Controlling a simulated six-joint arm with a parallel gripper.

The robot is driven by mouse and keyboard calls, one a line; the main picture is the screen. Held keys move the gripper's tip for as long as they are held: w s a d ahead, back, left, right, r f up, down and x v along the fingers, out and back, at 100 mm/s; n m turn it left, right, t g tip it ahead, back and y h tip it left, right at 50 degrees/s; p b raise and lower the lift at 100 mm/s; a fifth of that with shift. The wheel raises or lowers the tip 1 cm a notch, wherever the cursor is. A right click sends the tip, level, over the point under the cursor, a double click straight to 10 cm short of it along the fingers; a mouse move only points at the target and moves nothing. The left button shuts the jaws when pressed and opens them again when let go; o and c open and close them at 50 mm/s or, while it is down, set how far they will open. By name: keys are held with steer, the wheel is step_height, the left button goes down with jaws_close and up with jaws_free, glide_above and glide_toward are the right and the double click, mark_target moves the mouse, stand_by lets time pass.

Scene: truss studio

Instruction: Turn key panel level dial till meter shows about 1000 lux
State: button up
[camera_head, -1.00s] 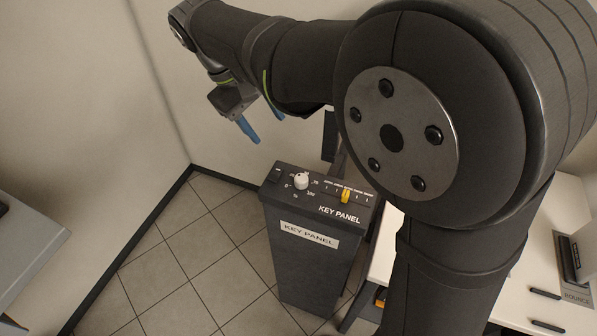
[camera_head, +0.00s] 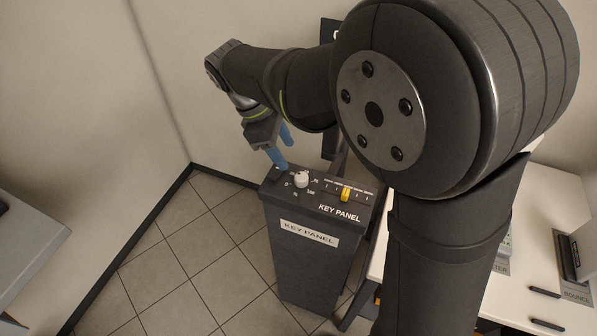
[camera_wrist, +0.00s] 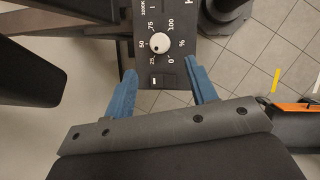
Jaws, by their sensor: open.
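The key panel (camera_head: 308,236) is a dark pedestal with controls on its sloped top. Its white round level dial (camera_head: 302,179) is at the left of that top. In the wrist view the dial (camera_wrist: 160,43) sits in a scale from 0 to 100 %, with a small dark mark on its lower left. My gripper (camera_head: 283,157) is open, blue fingers pointing down over the panel's back left corner.
A yellow slider (camera_head: 345,195) is right of the dial. A small black switch (camera_wrist: 163,81) lies between the fingers in the wrist view. A white table (camera_head: 520,295) stands at right. A grey surface (camera_head: 30,240) is at far left; tiled floor is clear between.

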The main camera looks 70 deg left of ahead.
mark_target(300, 176)
steer(key=x, duration=0.9)
steer(key=c, duration=1)
